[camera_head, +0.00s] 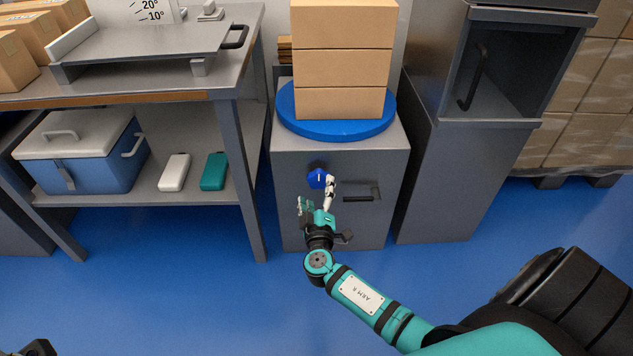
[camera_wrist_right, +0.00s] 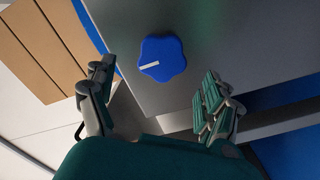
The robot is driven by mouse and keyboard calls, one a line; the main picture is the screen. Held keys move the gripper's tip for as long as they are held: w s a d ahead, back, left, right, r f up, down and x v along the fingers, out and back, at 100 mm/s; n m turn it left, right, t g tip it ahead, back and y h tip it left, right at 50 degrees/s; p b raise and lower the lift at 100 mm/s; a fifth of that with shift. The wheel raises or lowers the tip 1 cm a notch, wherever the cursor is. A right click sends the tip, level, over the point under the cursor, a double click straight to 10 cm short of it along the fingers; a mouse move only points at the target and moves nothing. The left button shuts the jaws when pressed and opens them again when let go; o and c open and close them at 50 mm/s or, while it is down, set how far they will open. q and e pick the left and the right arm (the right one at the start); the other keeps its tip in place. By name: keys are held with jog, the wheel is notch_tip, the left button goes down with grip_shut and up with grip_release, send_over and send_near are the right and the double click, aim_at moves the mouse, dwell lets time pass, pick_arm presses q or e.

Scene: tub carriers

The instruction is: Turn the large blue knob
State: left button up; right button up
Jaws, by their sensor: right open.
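The large blue knob (camera_head: 317,178) is on the front face of the grey cabinet (camera_head: 290,222), below the blue round platform (camera_head: 338,129). It has a white pointer line. In the right wrist view the knob (camera_wrist_right: 162,57) lies ahead of and between the fingers, apart from them. My right gripper (camera_head: 317,190) is open and empty, just in front of the knob. Its two fingers also show in the right wrist view (camera_wrist_right: 155,90). Only a dark piece, perhaps of my left arm, shows at the bottom left corner, and the left gripper is not visible.
A dark handle (camera_head: 360,193) is on the cabinet face right of the knob. Stacked cardboard boxes (camera_head: 343,65) stand on the platform. A workbench (camera_head: 244,170) with a blue cooler (camera_head: 105,165) is at left; a grey cabinet (camera_head: 440,180) stands right. The blue floor in front is clear.

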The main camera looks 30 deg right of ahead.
aim_at(317, 182)
jog(key=x, duration=0.5)
jog(key=shift+w+b, duration=0.2)
jog(key=shift+b, duration=0.2)
jog(key=c, duration=1.2)
jog(key=shift+o, duration=0.2)
jog(key=shift+f, duration=0.1)
